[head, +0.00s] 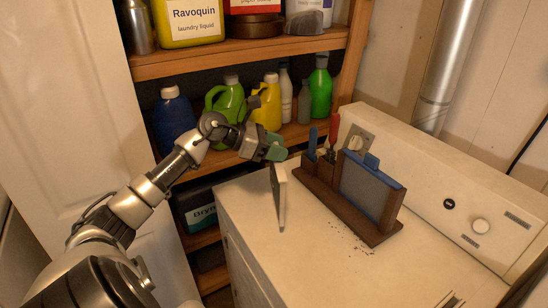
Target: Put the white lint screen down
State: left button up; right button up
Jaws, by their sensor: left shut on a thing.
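The white lint screen (281,200) shows nearly edge-on as a thin pale panel, upright over the left part of the white machine top (300,265). My left gripper (275,151), with green fingertips, is shut on its upper end. I cannot tell whether its lower end touches the top. A blue-framed screen with a grey mesh (367,187) stands in a dark wooden holder (335,208) just to the right. My right gripper is not in view.
A blue-handled and a red-handled tool (334,130) stand in the holder. Dark crumbs lie in front of it. The machine's control panel (450,195) rises behind. Shelves at the back hold several bottles, including a green jug (227,108). The front of the machine top is mostly clear.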

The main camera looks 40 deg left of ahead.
pick_arm(q)
jog(key=shift+a+f, duration=0.15)
jog(key=shift+a, duration=0.1)
notch_tip(320, 180, down, 4)
jog(key=shift+r+p, duration=0.1)
jog(key=shift+p, duration=0.8)
jog(key=shift+f+b, duration=0.75)
jog(key=shift+b, duration=0.1)
jog(key=o, duration=1.2)
jog(key=shift+r, duration=0.1)
